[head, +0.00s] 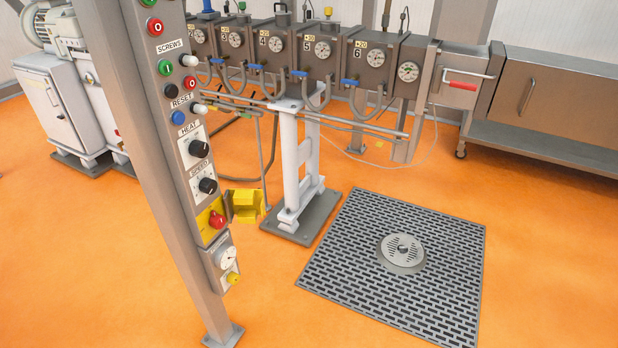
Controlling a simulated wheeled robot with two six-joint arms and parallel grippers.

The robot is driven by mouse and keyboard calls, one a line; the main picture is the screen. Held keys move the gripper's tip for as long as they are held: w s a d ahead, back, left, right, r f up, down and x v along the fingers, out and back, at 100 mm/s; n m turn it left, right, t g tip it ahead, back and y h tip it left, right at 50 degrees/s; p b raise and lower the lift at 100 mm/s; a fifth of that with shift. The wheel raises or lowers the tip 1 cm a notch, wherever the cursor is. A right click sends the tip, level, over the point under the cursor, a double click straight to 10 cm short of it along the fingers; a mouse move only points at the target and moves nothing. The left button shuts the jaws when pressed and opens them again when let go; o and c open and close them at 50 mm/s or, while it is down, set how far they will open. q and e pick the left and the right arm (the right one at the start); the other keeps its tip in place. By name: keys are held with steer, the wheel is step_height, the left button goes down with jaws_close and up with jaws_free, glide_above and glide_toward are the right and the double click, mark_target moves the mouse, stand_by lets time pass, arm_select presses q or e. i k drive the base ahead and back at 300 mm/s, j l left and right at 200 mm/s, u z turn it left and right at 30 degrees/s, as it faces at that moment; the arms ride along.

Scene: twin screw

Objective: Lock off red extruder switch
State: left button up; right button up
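A yellow box-like piece (246,204) stands out to the right of the plate. It looks like a hinged cover swung open, and the knob's face is uncovered. No padlock can be made out. Neither of my grippers is in view.
Above the knob are the SPEED dial (207,186), the HEAT dial (199,148) and several push buttons. A white dial (226,257) and a yellow knob (233,278) are below. A white stand (298,160) and floor grate (400,262) lie right; orange floor is open.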

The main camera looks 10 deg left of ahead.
mark_target(218, 221)
steer(key=i+l, duration=0.15)
steer(key=i, duration=0.35)
steer(key=i+l+u, duration=0.1)
steer(key=i, duration=0.45)
steer(key=i+l, duration=0.2)
steer(key=i, duration=0.3)
steer(key=i+u, duration=0.2)
steer(key=u, duration=0.3)
steer(key=i+l+u, duration=0.1)
steer(key=u, duration=0.35)
steer(key=i+l+u, duration=0.15)
steer(key=i+u, duration=0.15)
steer(key=u, duration=0.2)
steer(key=i+l+u, duration=0.1)
steer(key=l+u, duration=0.15)
steer(key=u, duration=0.2)
steer(key=i+l+u, duration=0.15)
steer(key=u, duration=0.25)
steer(key=i+l+u, duration=0.1)
steer(key=l+u, duration=0.55)
steer(key=u, duration=0.15)
steer(key=l+u, duration=0.65)
steer(key=u, duration=0.15)
steer(key=i, duration=0.05)
